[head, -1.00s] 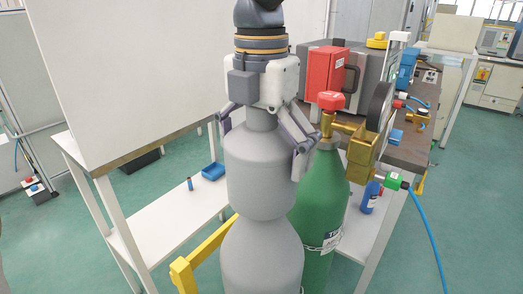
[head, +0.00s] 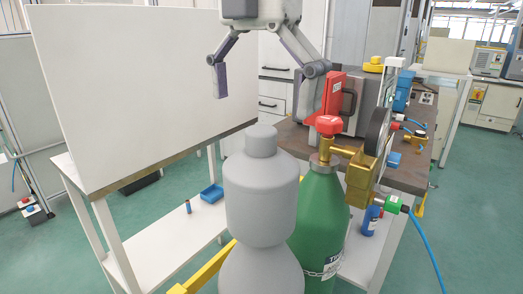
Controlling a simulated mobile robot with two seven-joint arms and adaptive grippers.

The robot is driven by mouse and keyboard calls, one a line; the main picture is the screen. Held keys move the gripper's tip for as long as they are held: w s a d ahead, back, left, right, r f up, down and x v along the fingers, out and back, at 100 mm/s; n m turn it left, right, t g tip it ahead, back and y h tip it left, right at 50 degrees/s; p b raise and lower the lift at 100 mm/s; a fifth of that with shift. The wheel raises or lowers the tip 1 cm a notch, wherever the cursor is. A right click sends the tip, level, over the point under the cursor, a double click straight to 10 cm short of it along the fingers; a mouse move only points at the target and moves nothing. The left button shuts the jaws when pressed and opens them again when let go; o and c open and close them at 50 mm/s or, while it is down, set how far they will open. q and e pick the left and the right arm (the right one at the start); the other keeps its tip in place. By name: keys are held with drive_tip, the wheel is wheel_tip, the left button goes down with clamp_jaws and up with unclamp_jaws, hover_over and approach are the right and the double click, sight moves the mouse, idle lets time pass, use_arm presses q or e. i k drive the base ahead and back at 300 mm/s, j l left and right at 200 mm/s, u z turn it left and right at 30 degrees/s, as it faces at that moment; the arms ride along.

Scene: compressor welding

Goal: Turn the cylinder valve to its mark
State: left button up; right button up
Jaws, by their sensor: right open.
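The green gas cylinder (head: 318,212) stands upright right of centre, held by a chain. Its red valve knob (head: 327,125) sits on top, above a brass fitting. A brass regulator (head: 362,178) with a dark gauge seen edge-on (head: 379,130) is attached on the right. I cannot make out a mark on the valve. My right gripper (head: 266,88) hangs at the top centre with its fingers spread wide and nothing between them. Its right finger is near the valve knob in the picture but looks apart from it. My left gripper is not in view.
A grey rounded body with a neck (head: 262,200) stands in front and partly hides the green cylinder. A red box (head: 334,94) is on the brown bench (head: 297,140) behind. A large white panel (head: 140,90) is at left. A blue hose (head: 428,240) hangs at right.

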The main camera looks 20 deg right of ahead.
sight(329, 125)
drive_tip(key=k, duration=1)
